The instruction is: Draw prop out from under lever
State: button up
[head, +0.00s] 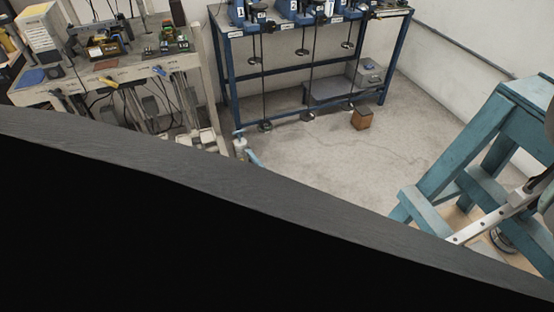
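A teal wooden frame (447,150) stands at the right edge and is cut off by it. A pale metal bar with holes (490,219), which looks like the lever, slopes up to the right across the frame's lower part. A round metal piece with a dark rim (503,240) shows below the bar. I cannot tell whether it is the prop, and no other prop can be made out. The right end of the bar is cut off, with a dark grey part (548,190) beside it that I cannot identify. My gripper is not in view.
A large black shape with a grey edge hides the lower left. A cluttered workbench (110,72) is at left. Concrete floor (330,160) between is mostly clear.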

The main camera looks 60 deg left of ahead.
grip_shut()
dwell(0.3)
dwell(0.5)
